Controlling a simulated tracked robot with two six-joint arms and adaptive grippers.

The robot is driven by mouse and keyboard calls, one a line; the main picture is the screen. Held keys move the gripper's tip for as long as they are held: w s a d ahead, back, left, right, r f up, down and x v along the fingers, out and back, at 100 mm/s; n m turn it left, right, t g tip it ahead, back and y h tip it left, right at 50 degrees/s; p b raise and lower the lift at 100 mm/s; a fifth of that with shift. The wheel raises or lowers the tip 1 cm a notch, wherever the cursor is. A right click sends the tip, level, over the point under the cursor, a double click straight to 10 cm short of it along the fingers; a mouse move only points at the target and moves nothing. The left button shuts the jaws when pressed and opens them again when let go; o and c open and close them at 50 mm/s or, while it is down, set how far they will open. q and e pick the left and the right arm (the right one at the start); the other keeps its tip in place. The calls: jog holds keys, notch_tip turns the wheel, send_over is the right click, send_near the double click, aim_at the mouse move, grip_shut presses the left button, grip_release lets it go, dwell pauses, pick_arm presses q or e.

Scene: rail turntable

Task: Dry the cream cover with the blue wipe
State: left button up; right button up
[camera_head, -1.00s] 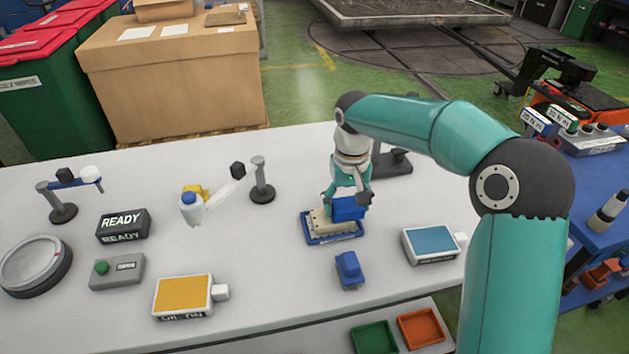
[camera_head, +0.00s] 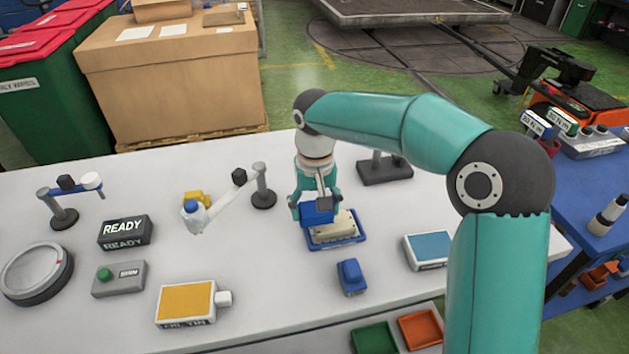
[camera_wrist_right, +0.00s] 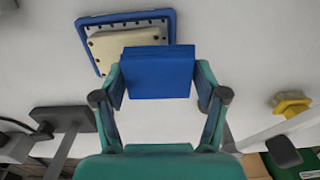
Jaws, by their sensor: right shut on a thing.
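The cream cover (camera_head: 345,226) lies in a blue tray (camera_head: 338,245) on the white table, right of the table's middle. It also shows in the right wrist view (camera_wrist_right: 106,47), partly hidden behind the wipe. My right gripper (camera_head: 318,205) is shut on a blue block-shaped wipe (camera_head: 317,214), whose blue face fills the space between the fingers in the right wrist view (camera_wrist_right: 158,75). The wipe is over the left part of the cover; whether it touches cannot be told. A second blue block (camera_head: 351,277) lies on the table in front of the tray. My left gripper is not in view.
A post with a white arm and blue-capped nozzle (camera_head: 195,214) stands left of the tray. A dark stand (camera_head: 384,168) is behind it. A blue-topped box (camera_head: 428,250) is to the right, a yellow-topped tin (camera_head: 187,302) at front left. A READY sign (camera_head: 124,230) stands further left.

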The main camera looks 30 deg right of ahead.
jog(key=shift+w+r+p, duration=0.1)
jog(key=shift+r+p, duration=2)
jog(key=shift+r, duration=0.65)
